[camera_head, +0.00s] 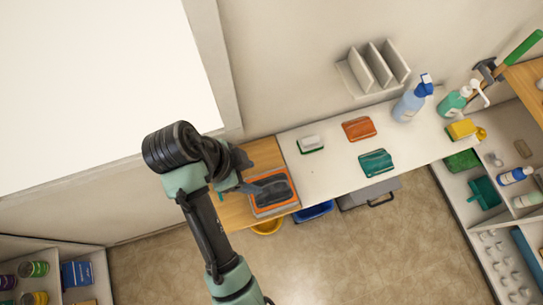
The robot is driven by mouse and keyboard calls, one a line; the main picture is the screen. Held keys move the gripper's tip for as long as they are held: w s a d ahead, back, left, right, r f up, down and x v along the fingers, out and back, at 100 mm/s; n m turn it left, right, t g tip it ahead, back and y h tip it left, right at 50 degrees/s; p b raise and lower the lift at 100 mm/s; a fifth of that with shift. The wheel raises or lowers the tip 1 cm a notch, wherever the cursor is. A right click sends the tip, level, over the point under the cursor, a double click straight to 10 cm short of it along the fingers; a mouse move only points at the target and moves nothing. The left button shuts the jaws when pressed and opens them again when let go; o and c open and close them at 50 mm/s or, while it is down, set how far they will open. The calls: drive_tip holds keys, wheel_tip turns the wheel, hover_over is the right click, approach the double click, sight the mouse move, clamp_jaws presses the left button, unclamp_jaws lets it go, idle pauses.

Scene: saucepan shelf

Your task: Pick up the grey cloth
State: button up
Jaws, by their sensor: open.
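The grey cloth (276,187) is a dark grey folded shape. It lies on an orange-edged flat tray or mat (272,210) on the wooden end of the counter. My gripper (248,184) is open and comes in from the left, over the tray's left side. Its fingers are dark like the cloth, so I cannot tell whether they touch it. Part of the cloth's left side may be hidden by them.
The white counter (335,180) carries a white-green sponge (311,144), an orange-red cloth (358,129), a teal cloth (376,162) and a blue spray bottle (410,103). A slotted rack (372,69) is on the wall. Open floor (370,250) lies in front.

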hover_over(271, 187)
drive_tip(key=a, duration=0.2)
drive_tip(key=f, duration=0.6)
drive_tip(key=shift+s, duration=0.25)
drive_tip(key=shift+s+d+f, duration=0.1)
drive_tip(key=shift+s+f, duration=0.05)
drive_tip(key=shift+f, duration=0.15)
drive_tip(key=p+x, duration=0.1)
drive_tip(key=x, duration=0.4)
drive_tip(key=shift+f+p, duration=0.1)
drive_tip(key=shift+p, duration=0.2)
drive_tip(key=shift+a, duration=0.25)
clamp_jaws()
